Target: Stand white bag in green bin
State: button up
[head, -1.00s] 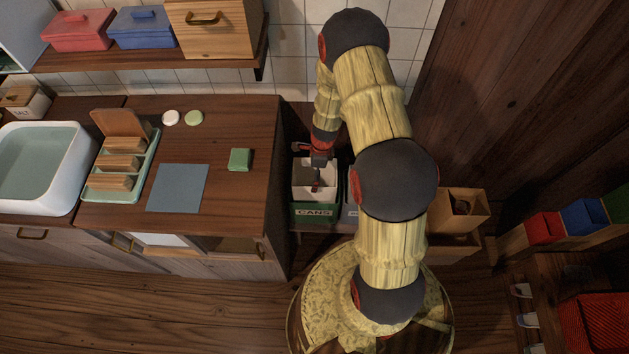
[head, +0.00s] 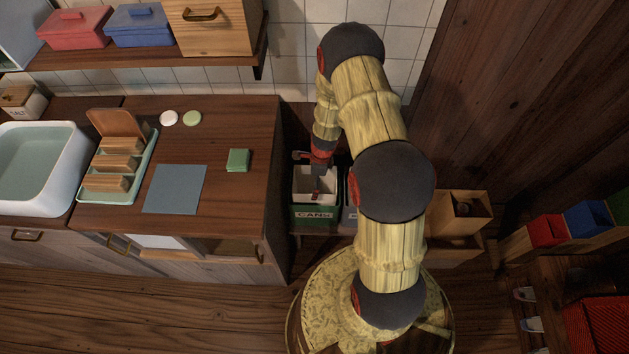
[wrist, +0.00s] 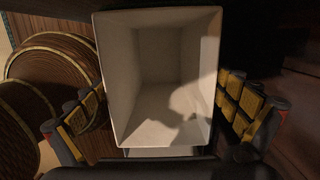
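The white bag (wrist: 165,50) is upright and open at the top, and it looks empty, with a shadow across its bottom. In the wrist view my gripper (wrist: 160,95) has its two padded fingers on opposite outer sides of the bag, close against it. In the head view the pale bag (head: 301,184) is at the mouth of the green bin (head: 301,213), which carries a CANS label. My gripper (head: 317,175) is over it. Whether the bag's base touches the bin's floor is hidden.
A bin with a grey front (head: 349,213) stands right beside the green one, partly behind my arm. The wooden counter (head: 240,200) ends just left of the bins. A wooden box (head: 465,210) stands to the right, and a tiled wall is behind.

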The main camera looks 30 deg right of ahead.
jog(key=a+r+n+t+p, duration=0.1)
jog(key=a+r+n+p, duration=0.2)
jog(key=r, duration=1.1)
jog(key=s+a+r+n+t+p, duration=0.15)
jog(key=r+n, duration=0.35)
jog(key=r, duration=0.8)
jog(key=a+r+n+p, duration=0.1)
jog(key=a+r+n, duration=0.25)
jog(key=r, duration=1.05)
jog(key=s+a+r+n+t, duration=0.1)
jog(key=s+a+r+n, duration=0.2)
jog(key=s+r+n, duration=0.3)
jog(key=s+a+r+n+t+h, duration=0.1)
jog(key=s+a+r+n, duration=0.2)
jog(key=s+r+n, duration=0.4)
jog(key=shift+s+a+r, duration=0.15)
jog(key=shift+s+r, duration=1.7)
jog(key=shift+s, duration=0.95)
